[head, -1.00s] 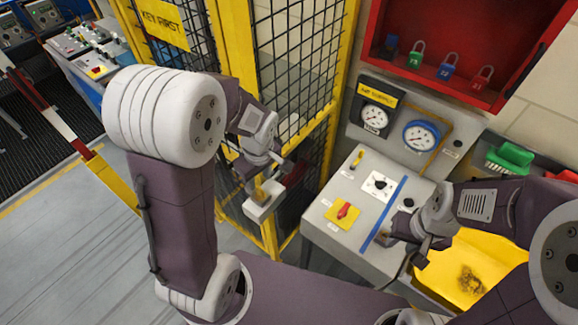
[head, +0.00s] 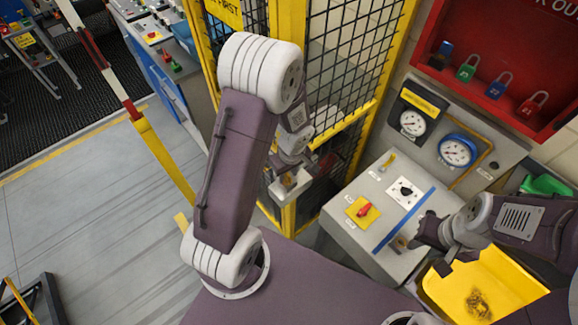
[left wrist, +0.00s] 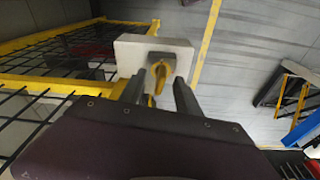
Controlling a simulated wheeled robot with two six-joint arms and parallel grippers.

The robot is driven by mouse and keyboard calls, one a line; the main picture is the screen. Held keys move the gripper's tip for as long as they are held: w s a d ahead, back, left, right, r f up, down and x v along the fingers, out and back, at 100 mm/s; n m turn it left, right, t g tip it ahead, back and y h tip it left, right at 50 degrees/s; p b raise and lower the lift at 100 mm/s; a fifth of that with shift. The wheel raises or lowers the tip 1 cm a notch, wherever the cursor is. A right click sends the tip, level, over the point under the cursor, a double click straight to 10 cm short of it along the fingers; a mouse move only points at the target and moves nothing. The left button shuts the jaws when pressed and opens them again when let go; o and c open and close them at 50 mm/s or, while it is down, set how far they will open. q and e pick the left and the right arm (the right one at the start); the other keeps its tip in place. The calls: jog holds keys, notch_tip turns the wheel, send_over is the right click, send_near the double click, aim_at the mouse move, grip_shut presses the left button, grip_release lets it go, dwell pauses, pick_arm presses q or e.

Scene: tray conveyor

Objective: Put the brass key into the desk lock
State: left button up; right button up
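The grey desk (head: 340,205) has a white plate with a dark round fitting (head: 404,190). A small brass-coloured piece (head: 388,162) stands near its back edge. Another small brownish piece (head: 399,243) is at the front right, beyond the blue stripe; I cannot tell which is the brass key or the lock. My right gripper (head: 424,242) is open beside this piece, at the desk's right edge. My left gripper (head: 290,178) is at a pale box on the cage. In the left wrist view its fingers (left wrist: 161,88) stand apart around a yellow piece (left wrist: 159,73) on the white box (left wrist: 130,52).
A red switch on a yellow plate (head: 363,210) is on the desk, with gauges (head: 457,151) behind. A yellow bin (head: 490,285) stands right of the desk under my right arm. The red cabinet (head: 497,50) holds several padlocks. The yellow mesh cage (head: 345,60) is behind my left arm.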

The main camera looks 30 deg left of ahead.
pick_arm(q)
jog(key=shift+a+f, duration=0.2)
jog(key=shift+f, duration=0.2)
jog(key=shift+d+r, duration=0.1)
jog(key=shift+d, duration=0.2)
grip_shut()
jog(key=shift+r, duration=0.1)
